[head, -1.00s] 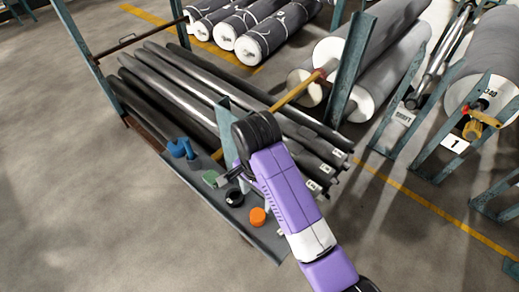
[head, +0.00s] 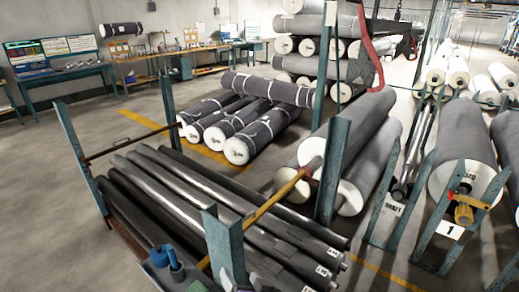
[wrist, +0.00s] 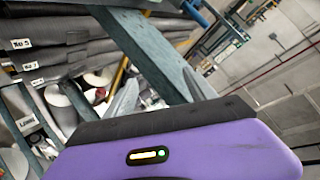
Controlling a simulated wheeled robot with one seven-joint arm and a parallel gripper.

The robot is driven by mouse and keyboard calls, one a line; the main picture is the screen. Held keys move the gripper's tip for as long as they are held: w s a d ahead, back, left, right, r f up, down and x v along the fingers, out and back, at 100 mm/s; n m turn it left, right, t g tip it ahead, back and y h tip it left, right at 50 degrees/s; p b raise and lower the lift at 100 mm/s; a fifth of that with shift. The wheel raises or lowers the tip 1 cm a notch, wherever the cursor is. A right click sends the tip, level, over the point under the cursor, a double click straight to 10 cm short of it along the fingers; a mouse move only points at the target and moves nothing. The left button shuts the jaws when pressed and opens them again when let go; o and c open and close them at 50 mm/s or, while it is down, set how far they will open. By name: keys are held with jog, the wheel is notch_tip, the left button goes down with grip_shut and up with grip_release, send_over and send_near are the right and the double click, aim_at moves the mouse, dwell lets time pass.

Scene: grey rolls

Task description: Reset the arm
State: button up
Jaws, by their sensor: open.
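My gripper (wrist: 160,80) shows in the wrist view, with its purple housing across the bottom and two grey fingertips pointing up and away from it. The fingers are spread apart and I see nothing between them. A blue-green steel post (wrist: 150,50) fills the view just beyond the fingertips; I cannot tell the exact gap. In the head view the purple arm is out of the picture. A small grey shape at the bottom edge there may be part of my gripper, but I cannot be sure.
Dark bars (head: 215,195) lie in a rack with upright posts (head: 224,245). Blue objects (head: 175,268) sit on its near ledge. A yellow bar (head: 272,208) slants over the rack. The floor at left (head: 45,200) is clear.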

jog(key=s+d+r+n+t+h+b, duration=0.1)
jog(key=s+d+r+t+h+b, duration=0.15)
jog(key=s+d, duration=0.9)
jog(key=s+d+r+t+h+b, duration=0.15)
jog(key=s+d+t, duration=0.25)
jog(key=s+d, duration=0.8)
jog(key=s+f+g+h, duration=0.1)
jog(key=s+f+g, duration=0.2)
jog(key=s, duration=1.1)
jog(key=shift+s+d+f+h+b, duration=0.15)
jog(key=shift+d+h+b, duration=0.2)
jog(key=shift+d+h, duration=0.05)
